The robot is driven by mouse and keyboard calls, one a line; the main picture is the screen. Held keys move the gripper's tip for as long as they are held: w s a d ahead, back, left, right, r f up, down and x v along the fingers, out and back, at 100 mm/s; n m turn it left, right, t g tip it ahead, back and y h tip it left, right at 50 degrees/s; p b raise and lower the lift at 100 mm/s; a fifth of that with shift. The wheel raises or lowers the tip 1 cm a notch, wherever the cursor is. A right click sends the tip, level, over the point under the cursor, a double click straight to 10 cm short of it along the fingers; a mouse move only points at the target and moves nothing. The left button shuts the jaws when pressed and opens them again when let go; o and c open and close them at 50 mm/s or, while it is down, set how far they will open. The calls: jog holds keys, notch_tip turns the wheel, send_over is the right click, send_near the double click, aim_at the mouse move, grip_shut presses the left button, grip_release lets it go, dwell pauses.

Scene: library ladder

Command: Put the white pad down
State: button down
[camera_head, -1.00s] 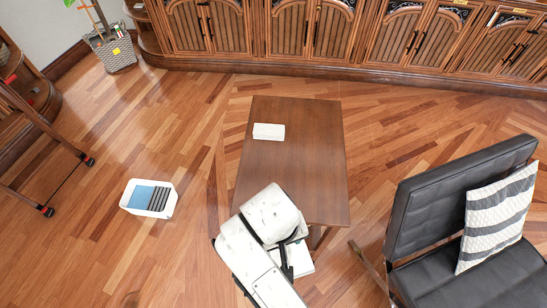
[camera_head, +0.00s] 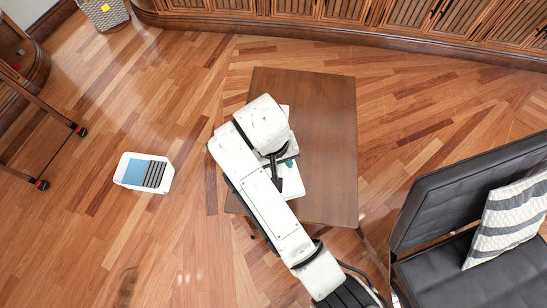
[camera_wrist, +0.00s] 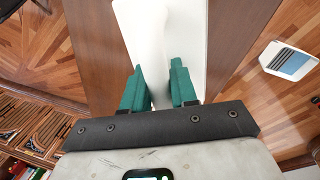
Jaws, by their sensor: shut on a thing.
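My gripper (camera_wrist: 160,92) has green fingers and is shut on the white pad (camera_wrist: 188,45), which stretches up the wrist view between them. In the head view the pad (camera_head: 293,186) seems to show as a pale flat shape beside my arm, over the brown table (camera_head: 332,150). I cannot tell whether the pad touches the tabletop.
A white bin (camera_head: 130,183) stands on the floor at left. A black chair (camera_head: 435,205) with a striped cushion (camera_head: 510,222) stands at right. The table's right side looks clear.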

jog(key=w+f, duration=0.2)
jog(key=w+a+f, duration=0.1)
jog(key=f, duration=0.1)
jog(key=w+a+f, duration=0.1)
jog(key=w+f, duration=0.1)
jog(key=shift+w+a+f, duration=0.15)
jog(key=shift+w, duration=0.15)
jog(key=shift+f, duration=1.5)
jog(key=shift+f, duration=0.1)
jog(key=c, duration=0.9)
grip_release()
jog(key=shift+f, duration=0.1)
jog(key=r, duration=0.4)
jog(key=a+r, duration=0.1)
jog(key=r, duration=0.3)
jog(key=a+r, duration=0.1)
jog(key=r, duration=0.3)
jog(key=shift+s+r, duration=0.1)
jog(key=shift+s, duration=0.25)
